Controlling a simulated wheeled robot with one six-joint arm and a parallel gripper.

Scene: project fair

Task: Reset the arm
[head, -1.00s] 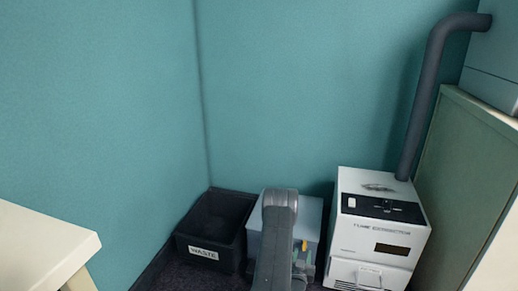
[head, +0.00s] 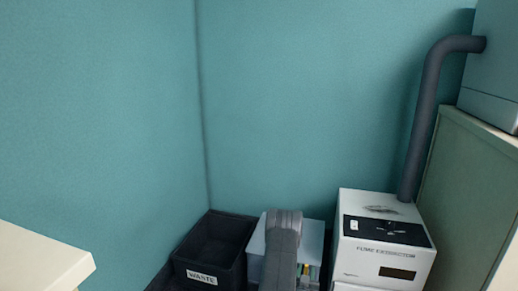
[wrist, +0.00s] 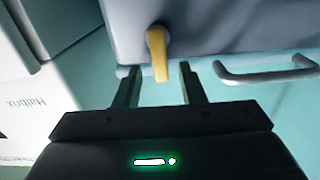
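My gripper (wrist: 157,80) shows in the wrist view with its two dark fingers spread apart and nothing held between them. A yellow lever (wrist: 157,52) on a grey box (wrist: 220,25) appears between the fingertips, with a gap on each side. I cannot tell how far beyond the tips it is. In the head view my grey arm stands in front of a light grey box (head: 313,238) and hides part of it. My gripper is hidden there.
A black bin marked WASTE (head: 203,277) stands left of my arm. A white fume extractor (head: 350,258) stands to the right, with a dark pipe (head: 425,120) rising from it. A grey bar handle (wrist: 265,77) shows in the wrist view. A pale tabletop (head: 40,262) is at lower left.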

